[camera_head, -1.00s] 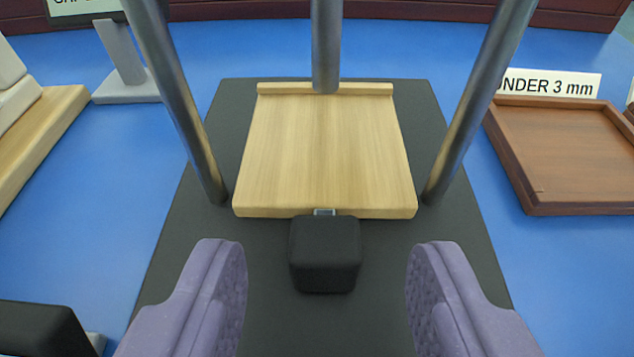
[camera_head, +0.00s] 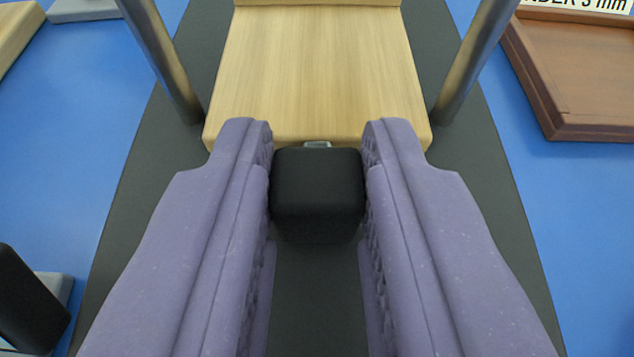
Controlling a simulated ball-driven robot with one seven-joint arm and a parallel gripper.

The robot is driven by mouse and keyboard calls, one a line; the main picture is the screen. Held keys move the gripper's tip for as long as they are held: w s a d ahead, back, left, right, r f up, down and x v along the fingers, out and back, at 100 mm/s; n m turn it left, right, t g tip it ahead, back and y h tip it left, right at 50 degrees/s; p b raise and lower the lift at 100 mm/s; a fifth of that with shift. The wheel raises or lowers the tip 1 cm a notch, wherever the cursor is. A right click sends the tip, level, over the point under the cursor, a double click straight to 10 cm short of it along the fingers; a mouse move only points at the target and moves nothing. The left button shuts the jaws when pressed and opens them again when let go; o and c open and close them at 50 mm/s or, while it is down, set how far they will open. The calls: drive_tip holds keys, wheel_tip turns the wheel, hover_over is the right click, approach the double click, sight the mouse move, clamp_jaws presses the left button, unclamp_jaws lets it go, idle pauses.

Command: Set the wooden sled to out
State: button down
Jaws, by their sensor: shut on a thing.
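The wooden sled (camera_head: 318,75) is a pale wood board lying on a dark base plate (camera_head: 135,200), between two metal posts. A black block-shaped knob (camera_head: 317,192) is fixed to the middle of its near edge by a small metal piece. My gripper (camera_head: 317,150) has purple fingers, one on each side of the knob, and is shut on it. The fingertips reach close to the sled's near edge. The sled's far end is partly cut off at the top of the view.
Metal posts stand at the left (camera_head: 165,65) and right (camera_head: 475,60) of the sled. A brown wooden tray (camera_head: 570,75) with a partly cut-off label lies at the right on the blue bench (camera_head: 75,160). A black object (camera_head: 28,300) sits at lower left.

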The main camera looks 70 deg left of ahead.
drive_tip(key=s+d, duration=0.1)
drive_tip(key=d, duration=0.2)
drive_tip(key=s+d, duration=0.1)
drive_tip(key=d, duration=0.2)
drive_tip(key=s+d+p, duration=0.1)
drive_tip(key=d, duration=0.2)
drive_tip(key=shift+s, duration=0.35)
drive_tip(key=shift+s+d+f, duration=0.1)
drive_tip(key=shift+d, duration=0.05)
drive_tip(key=c, duration=0.9)
unclamp_jaws()
drive_tip(key=shift+d, duration=0.15)
drive_tip(key=p+v, duration=0.2)
drive_tip(key=v, duration=0.5)
drive_tip(key=shift+s+d+r, duration=0.2)
drive_tip(key=shift+d+r, duration=0.05)
drive_tip(key=shift+d, duration=0.05)
